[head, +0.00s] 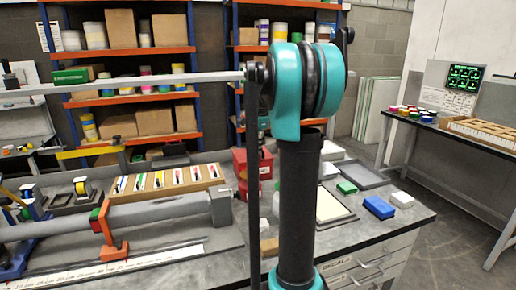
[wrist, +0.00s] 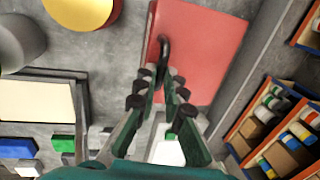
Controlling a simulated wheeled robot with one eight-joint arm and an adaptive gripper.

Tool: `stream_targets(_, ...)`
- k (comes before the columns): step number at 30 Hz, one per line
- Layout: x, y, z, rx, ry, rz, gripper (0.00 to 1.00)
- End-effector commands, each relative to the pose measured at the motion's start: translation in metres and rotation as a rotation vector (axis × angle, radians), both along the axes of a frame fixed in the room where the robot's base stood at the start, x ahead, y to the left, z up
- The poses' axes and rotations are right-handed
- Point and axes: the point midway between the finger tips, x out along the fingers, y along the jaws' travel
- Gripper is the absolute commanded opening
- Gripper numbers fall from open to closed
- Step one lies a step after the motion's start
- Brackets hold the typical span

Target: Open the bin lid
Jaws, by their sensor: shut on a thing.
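The red bin lid (wrist: 205,45) is a flat red panel at the top middle of the wrist view, with a dark curved handle (wrist: 163,48) on it. My gripper (wrist: 161,82) has its dark fingertips closed in around the near end of this handle. In the head view a red bin (head: 240,165) stands on the bench, partly hidden behind my arm. My gripper is hidden there too. I cannot tell from these views how far the lid is raised.
A cream-topped tray (wrist: 38,102), a blue block (head: 378,207) and a green block (head: 346,187) lie on the bench near the bin. A grey tube (head: 160,212) lies clamped at the left. Shelves (head: 140,50) stand behind. Floor is free at the right.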

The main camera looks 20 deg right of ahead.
Motion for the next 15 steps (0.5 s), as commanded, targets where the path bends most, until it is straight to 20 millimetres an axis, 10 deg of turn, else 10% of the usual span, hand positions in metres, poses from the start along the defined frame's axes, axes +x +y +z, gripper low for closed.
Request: stream_targets(15, 0.024, 0.0, 0.034, 0.0, 0.123, 0.001, 0.0)
